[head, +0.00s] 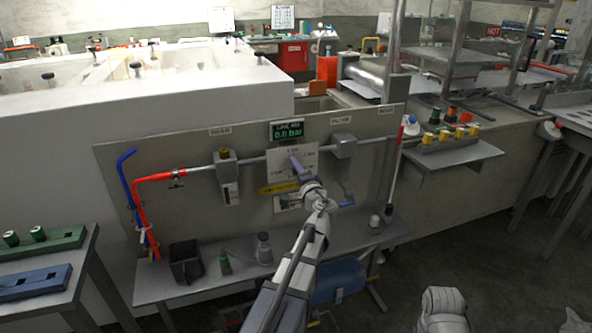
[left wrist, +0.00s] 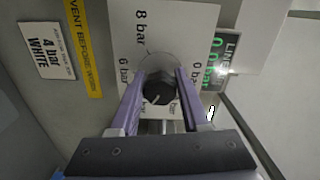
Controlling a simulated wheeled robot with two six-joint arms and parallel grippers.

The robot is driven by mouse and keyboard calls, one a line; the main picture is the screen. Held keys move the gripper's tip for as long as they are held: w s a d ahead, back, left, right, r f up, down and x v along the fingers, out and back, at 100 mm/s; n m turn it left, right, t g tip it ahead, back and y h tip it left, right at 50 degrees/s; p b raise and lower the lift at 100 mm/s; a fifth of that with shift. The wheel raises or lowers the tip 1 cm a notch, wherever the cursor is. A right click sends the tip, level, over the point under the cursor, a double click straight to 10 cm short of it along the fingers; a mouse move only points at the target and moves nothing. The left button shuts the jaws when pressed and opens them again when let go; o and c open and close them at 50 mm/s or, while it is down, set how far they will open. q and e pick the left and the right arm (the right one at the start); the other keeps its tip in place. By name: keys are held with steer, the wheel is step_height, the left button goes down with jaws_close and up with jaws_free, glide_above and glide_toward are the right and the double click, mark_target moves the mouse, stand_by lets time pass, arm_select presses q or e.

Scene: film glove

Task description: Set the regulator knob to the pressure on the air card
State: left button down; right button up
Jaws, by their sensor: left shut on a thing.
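The regulator knob (left wrist: 158,95) is dark and round, on a white dial plate (head: 308,160) fixed to the grey panel. The plate also shows in the left wrist view (left wrist: 133,32), where "8 bar", "6 bar" and "0 bar" are readable; other marks are hidden by my fingers. My left gripper (head: 297,162) is shut on the knob, with its purple fingers (left wrist: 158,97) on either side. The air card (left wrist: 47,50) reads "4 bar WHITE". The line display (head: 287,131) reads 0.0 bar in green. My right gripper is out of view.
A yellow "vent before work" label (head: 279,188) lies below the dial. A red hose (head: 145,183) and pipe run along the panel. A shelf below (head: 215,285) holds a dark bin (head: 185,262) and bottles. A side shelf (head: 455,154) with colored fittings stands right.

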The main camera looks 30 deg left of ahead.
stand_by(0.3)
arm_select(q)
steer(key=shift+c, duration=1.9)
jaws_free()
steer(key=shift+s+d, duration=0.1)
steer(key=v, duration=0.7)
steer(key=shift+s+d, duration=0.2)
steer(key=shift+s, duration=0.05)
steer(key=s+d+f+n+g+h, duration=0.2)
steer(key=s+d+f+g+h, duration=0.25)
steer(key=s+d+f, duration=0.45)
steer(key=s+d+f+n+g+h, duration=0.2)
steer(key=s+d+f+g+h, duration=0.25)
steer(key=d+f, duration=0.75)
steer(key=s+d+m+g+h, duration=0.1)
steer(key=s+d+g+h, duration=0.25)
steer(key=s+d, duration=0.65)
step_height(320, 180, up, 17)
steer(key=w+p, duration=0.1)
steer(key=p, duration=1.7)
steer(key=shift+d+r+t, duration=0.2)
steer(key=shift+d+t, duration=0.15)
steer(key=shift+d, duration=0.1)
